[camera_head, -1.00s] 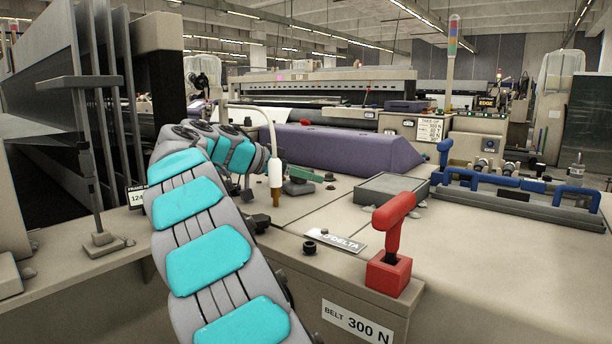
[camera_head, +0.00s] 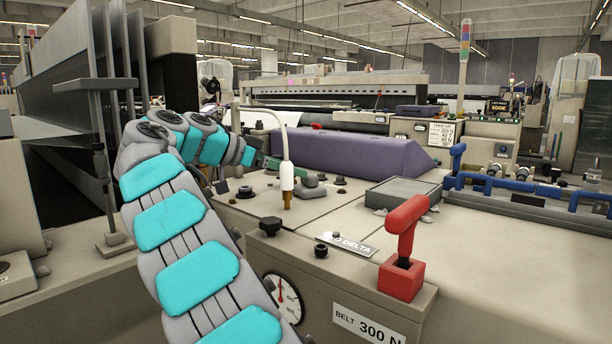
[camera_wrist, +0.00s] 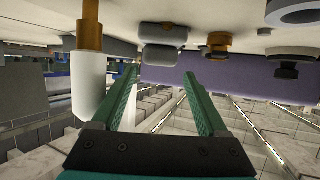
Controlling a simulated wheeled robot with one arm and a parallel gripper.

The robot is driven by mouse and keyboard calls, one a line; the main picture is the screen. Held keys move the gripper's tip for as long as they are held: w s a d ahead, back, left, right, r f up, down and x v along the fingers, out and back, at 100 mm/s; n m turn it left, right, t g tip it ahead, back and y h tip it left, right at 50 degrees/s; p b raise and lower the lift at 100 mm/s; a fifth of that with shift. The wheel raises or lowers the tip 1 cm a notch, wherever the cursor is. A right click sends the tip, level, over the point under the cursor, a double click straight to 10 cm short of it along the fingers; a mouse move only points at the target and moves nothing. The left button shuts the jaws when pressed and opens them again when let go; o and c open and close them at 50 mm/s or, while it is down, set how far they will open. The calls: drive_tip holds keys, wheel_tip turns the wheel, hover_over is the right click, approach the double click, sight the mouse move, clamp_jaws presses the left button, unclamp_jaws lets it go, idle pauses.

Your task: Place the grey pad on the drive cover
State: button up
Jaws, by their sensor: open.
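Small grey rounded pieces sit together on the beige machine top, right of the white-and-brown nozzle; the lower, wider one (camera_head: 311,193) looks like the grey pad, and a smaller one (camera_head: 309,181) is at its back. In the wrist view, two grey rounded blocks (camera_wrist: 164,57) show beyond the fingertips, in line with the gap. My gripper (camera_head: 272,163) has green fingers, partly hidden behind the nozzle. In the wrist view my gripper (camera_wrist: 158,76) is open, with nothing between the fingers. A long purple housing (camera_head: 365,150) stands behind; I cannot tell whether it is the drive cover.
The white-and-brown nozzle (camera_head: 287,175) stands close to my gripper, and close beside a finger in the wrist view (camera_wrist: 91,75). A red handle (camera_head: 405,235), a flat grey box (camera_head: 402,194) and blue rails (camera_head: 520,185) stand to the right. Dark knobs (camera_head: 270,226) dot the front edge.

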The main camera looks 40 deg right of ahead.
drive_tip(key=shift+v, duration=1.9)
